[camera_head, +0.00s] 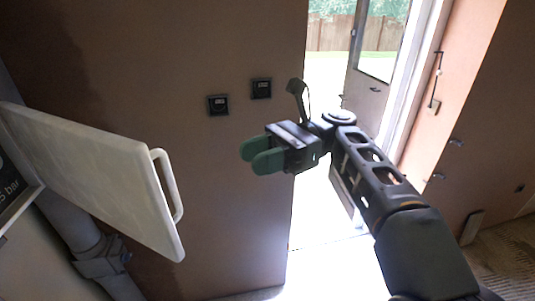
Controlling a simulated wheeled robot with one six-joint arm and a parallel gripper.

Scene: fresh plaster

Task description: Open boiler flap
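The boiler flap (95,175) is a pale grey-white panel with a bar handle (168,185) on its right edge. It stands at an angle at the left, out from a dark panel marked "5 bar" (15,185), so it looks swung open. My gripper (262,155) has green fingertips and is right of the handle in the picture, apart from it. The two fingertips lie close together with nothing visible between them. The flap's hinge side is cut off or hidden at the left.
Two dark wall sockets (218,105) sit on the brown plaster wall behind my gripper. A grey pipe (75,220) runs below the flap. A bright open doorway (325,215) with a glazed door (372,85) is behind my arm.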

